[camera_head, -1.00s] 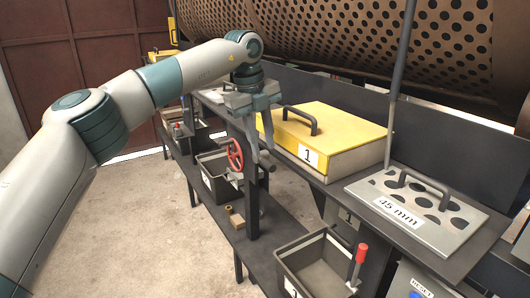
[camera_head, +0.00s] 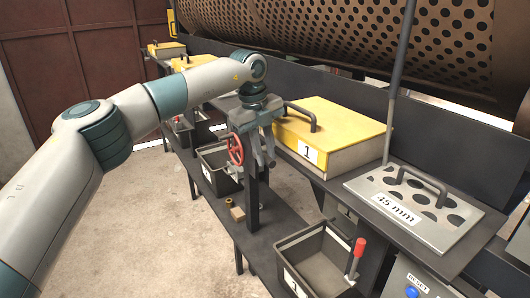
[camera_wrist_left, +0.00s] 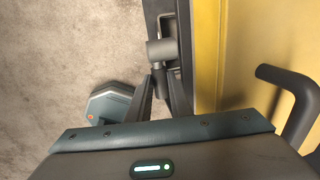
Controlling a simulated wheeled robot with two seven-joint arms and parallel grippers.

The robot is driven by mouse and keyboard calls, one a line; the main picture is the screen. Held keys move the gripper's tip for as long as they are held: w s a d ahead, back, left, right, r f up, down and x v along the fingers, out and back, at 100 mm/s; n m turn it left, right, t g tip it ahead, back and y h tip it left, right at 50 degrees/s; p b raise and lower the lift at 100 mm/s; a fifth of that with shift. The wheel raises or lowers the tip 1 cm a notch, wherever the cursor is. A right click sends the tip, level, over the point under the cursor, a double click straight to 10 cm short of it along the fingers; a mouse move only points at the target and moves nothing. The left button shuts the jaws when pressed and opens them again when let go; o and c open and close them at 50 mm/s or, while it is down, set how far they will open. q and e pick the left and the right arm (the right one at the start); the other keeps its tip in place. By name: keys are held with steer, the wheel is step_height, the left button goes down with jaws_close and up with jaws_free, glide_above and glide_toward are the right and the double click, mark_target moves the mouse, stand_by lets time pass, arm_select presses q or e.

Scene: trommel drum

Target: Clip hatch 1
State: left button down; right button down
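Hatch 1 is a yellow lid (camera_head: 345,125) with a black bar handle and a white label "1". It lies flat and shut on its pale box on the bench. My left gripper (camera_head: 263,166) points down just off the left end of the hatch. In the left wrist view its two dark fingers (camera_wrist_left: 160,78) stand apart. A grey clip (camera_wrist_left: 162,50) with a round barrel and short lever is at the fingertips, beside the yellow lid (camera_wrist_left: 208,50). The lever's end lies between or just beyond the tips; I cannot tell if they touch. My right gripper is not in view.
A grey "45 mm" plate (camera_head: 415,205) with a handle lies right of the hatch, near a vertical rod. A red handwheel (camera_head: 235,149) is close left of the gripper. Dark bins, one (camera_head: 318,262) near a red-handled lever (camera_head: 356,255), stand below. The perforated drum is behind.

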arm_select(q)
steer(key=shift+r, duration=0.1)
steer(key=shift+w+a+r+g+h+p, duration=0.15)
steer(key=shift+r+g+h+p, duration=0.2)
steer(key=shift+p, duration=0.6)
steer(key=p, duration=0.1)
steer(key=g+h+p, duration=0.1)
steer(key=shift+w+r+p, duration=0.2)
steer(key=shift+r+p, duration=0.15)
steer(key=p, duration=0.1)
steer(key=g+p, duration=0.1)
steer(key=p, duration=0.1)
steer(key=shift+w+a+r+h, duration=0.2)
steer(key=shift+a+h, duration=0.05)
steer(key=shift+h, duration=0.1)
steer(key=shift+f+g+p, duration=0.1)
steer(key=shift+g+p, duration=0.15)
steer(key=shift+p, duration=0.05)
